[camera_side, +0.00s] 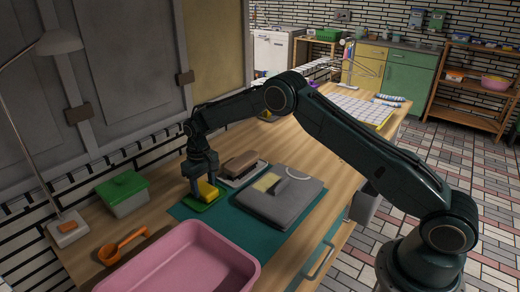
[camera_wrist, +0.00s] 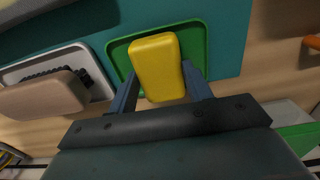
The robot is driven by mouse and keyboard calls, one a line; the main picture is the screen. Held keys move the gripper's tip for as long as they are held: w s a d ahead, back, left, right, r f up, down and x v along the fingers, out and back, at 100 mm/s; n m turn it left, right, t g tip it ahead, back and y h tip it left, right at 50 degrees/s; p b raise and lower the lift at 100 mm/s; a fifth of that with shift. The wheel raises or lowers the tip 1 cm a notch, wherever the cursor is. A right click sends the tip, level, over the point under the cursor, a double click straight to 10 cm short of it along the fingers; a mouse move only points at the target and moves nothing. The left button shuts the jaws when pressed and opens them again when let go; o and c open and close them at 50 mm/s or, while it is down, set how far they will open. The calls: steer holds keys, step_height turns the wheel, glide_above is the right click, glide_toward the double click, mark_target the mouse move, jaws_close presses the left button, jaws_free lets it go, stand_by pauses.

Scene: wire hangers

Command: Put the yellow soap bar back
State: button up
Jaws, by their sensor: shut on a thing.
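The yellow soap bar (camera_wrist: 158,66) is between the two fingers of my gripper (camera_wrist: 160,92) in the wrist view. It also shows in the side view (camera_side: 208,191), with my gripper (camera_side: 203,184) coming down on it from above. The gripper is shut on the bar. A green soap dish (camera_wrist: 196,42) lies right under the bar; in the side view the dish (camera_side: 199,207) sits at the left edge of the teal mat. I cannot tell whether the bar touches the dish. The bar hides the dish's middle.
Right of the dish, a brown brush (camera_side: 239,163) lies on a white tray (camera_side: 232,184). A folded grey cloth (camera_side: 262,212) lies on the teal mat (camera_side: 220,226). A green-lidded box (camera_side: 122,190), an orange scoop (camera_side: 119,247) and a pink basin (camera_side: 185,262) stand to the left and front.

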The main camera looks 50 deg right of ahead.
mark_target(204, 188)
steer(key=shift+f, duration=0.2)
steer(key=o, duration=0.9)
steer(key=shift+r, duration=0.1)
step_height(204, 188, up, 12)
stand_by(0.4)
stand_by(0.5)
